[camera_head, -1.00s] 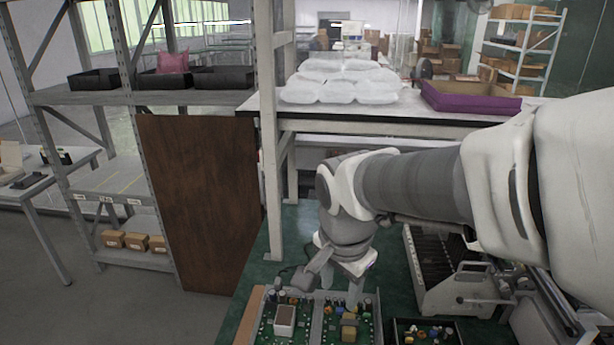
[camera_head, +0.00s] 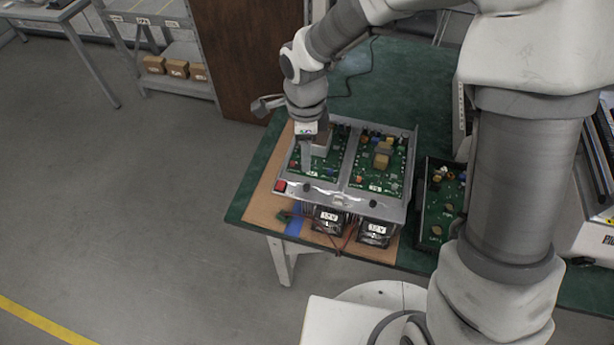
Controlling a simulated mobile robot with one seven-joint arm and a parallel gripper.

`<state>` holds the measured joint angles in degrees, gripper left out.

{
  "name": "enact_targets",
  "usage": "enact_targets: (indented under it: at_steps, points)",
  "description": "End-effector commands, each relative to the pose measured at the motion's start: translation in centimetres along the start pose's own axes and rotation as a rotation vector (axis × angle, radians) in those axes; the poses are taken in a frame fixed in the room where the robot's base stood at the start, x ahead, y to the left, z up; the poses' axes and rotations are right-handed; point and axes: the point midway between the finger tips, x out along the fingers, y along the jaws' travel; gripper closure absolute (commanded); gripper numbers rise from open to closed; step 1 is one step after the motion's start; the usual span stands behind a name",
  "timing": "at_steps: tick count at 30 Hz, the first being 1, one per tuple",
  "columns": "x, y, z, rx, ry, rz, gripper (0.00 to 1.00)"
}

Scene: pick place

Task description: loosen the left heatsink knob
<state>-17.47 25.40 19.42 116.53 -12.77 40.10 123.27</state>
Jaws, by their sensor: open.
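An open grey metal chassis (camera_head: 405,203) holds two green circuit boards side by side. Two small dark round knobs sit along its front lip, a left knob (camera_head: 306,188) and a right knob (camera_head: 373,203). Below the lip are two dark finned units with white labels, left (camera_head: 328,219) and right (camera_head: 374,232), which look like the heatsinks. My gripper (camera_head: 304,150) is open and points down over the left board, behind the left knob and apart from it. One finger shows clearly; the fingertips are small, and I cannot tell whether they touch the board.
A red switch (camera_head: 281,186) sits at the chassis's front left corner. Wires and a blue piece (camera_head: 294,227) lie at the front. A dark tray of parts (camera_head: 433,221) stands to the right.

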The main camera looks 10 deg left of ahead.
Motion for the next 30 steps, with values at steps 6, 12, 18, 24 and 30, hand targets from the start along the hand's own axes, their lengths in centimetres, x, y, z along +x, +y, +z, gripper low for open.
enact_targets:
  at_steps: [6,12,18,24,30]
  points:
    - [4.9,0.1,0.0,-0.001,0.001,0.005,0.48]
    - [8.7,0.1,0.0,-0.002,0.001,0.004,0.48]
    - [11.1,0.0,0.0,-0.002,0.0,0.001,0.48]
    - [11.8,0.0,0.0,-0.001,0.0,-0.001,0.48]
    - [11.9,0.0,0.0,0.0,0.0,-0.001,0.48]
